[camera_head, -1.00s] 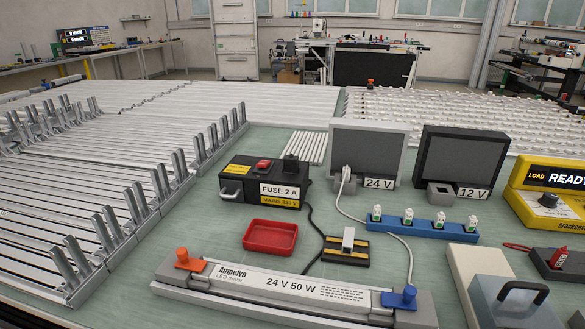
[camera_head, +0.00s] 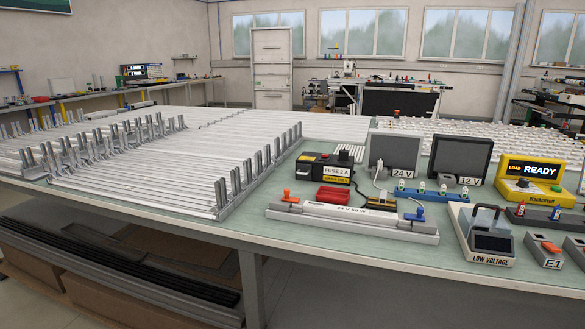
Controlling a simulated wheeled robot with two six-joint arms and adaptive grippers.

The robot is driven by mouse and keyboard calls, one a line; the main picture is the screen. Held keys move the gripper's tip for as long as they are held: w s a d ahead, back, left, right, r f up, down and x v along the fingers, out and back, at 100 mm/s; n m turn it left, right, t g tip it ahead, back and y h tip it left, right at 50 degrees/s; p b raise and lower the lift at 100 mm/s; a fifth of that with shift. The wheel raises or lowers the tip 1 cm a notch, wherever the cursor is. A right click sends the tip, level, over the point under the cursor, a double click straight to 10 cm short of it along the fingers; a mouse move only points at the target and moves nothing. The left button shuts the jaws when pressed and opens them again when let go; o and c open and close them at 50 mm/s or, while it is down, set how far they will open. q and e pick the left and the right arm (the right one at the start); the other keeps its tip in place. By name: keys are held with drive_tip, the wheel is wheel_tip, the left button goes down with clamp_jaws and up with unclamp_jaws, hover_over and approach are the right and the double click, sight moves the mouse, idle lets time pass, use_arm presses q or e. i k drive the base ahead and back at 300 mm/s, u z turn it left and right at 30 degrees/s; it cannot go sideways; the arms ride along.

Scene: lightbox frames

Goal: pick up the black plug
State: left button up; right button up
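A black fuse box (camera_head: 322,168) with labels reading FUSE 2 A and MAINS 230 V stands on the bench, right of the frame racks. A small dark block at its right end (camera_head: 346,157) looks like the black plug, seated on the box; it is too small to be sure. A black cord runs from that end toward a black block with yellow stripes (camera_head: 382,203). Neither of my grippers shows in the head view.
A red tray (camera_head: 333,195) and the LED driver in a white frame (camera_head: 350,217) lie in front of the box. Grey 24 V (camera_head: 394,153) and black 12 V (camera_head: 461,157) units stand to the right, with a blue strip (camera_head: 428,193) before them. White racks (camera_head: 150,165) fill the left.

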sight(342, 154)
drive_tip(key=z, duration=0.6)
drive_tip(key=i, duration=0.5)
drive_tip(key=z, duration=0.5)
